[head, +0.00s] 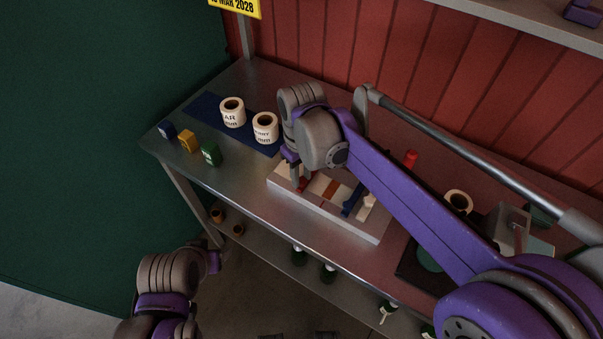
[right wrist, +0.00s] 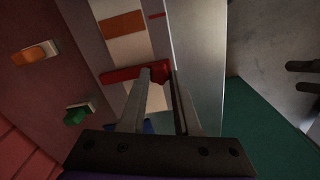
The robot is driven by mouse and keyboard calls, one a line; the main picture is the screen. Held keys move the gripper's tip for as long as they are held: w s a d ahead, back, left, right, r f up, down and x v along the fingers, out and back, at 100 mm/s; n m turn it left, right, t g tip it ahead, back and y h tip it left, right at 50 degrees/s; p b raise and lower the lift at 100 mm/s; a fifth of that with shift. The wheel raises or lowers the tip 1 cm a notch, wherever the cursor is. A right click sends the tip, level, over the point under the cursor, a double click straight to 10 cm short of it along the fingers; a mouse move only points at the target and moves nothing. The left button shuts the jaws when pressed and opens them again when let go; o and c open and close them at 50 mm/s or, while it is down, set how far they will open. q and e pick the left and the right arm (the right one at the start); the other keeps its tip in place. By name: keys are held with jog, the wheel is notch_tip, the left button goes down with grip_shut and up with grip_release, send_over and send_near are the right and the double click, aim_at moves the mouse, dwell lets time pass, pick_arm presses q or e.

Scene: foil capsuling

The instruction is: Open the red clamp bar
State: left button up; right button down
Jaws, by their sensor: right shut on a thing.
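The red clamp bar (head: 304,185) lies across the left part of a pale board (head: 327,213) on the metal bench. In the right wrist view the red clamp bar (right wrist: 122,74) crosses a white and orange strip, one end at my fingers. My right gripper (head: 294,173) is over the board's left end, pointing down. In the right wrist view its two fingers (right wrist: 161,80) are shut on the end of the red bar, with the contact partly hidden. My left gripper (head: 213,261) is off the bench at lower left; its fingers cannot be made out.
A blue bar (head: 353,201) crosses the board farther right. White rolls (head: 232,113) stand on a blue mat (head: 205,107) to the left, near blue, yellow and green blocks (head: 211,154). A red upright piece (head: 410,158) stands behind the board. My right arm covers much of the bench's right side.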

aim_at(303, 177)
jog(key=shift+r, duration=0.1)
dwell(0.8)
jog(key=r+g+y, duration=0.1)
jog(key=w+d+r+g, duration=0.1)
jog(key=shift+w+d+r+g+y, duration=0.1)
jog(key=shift+w+g+y, duration=0.2)
jog(key=shift+y, duration=0.1)
jog(key=shift+w+d+r+g+y, duration=0.4)
jog(key=shift+w+r+g+y, duration=0.2)
jog(key=shift+g, duration=0.15)
jog(key=shift+w+d+r+g+y, duration=0.4)
jog(key=shift+w+r+g+y, duration=0.15)
jog(key=shift+g, duration=0.2)
jog(key=shift+f, duration=0.1)
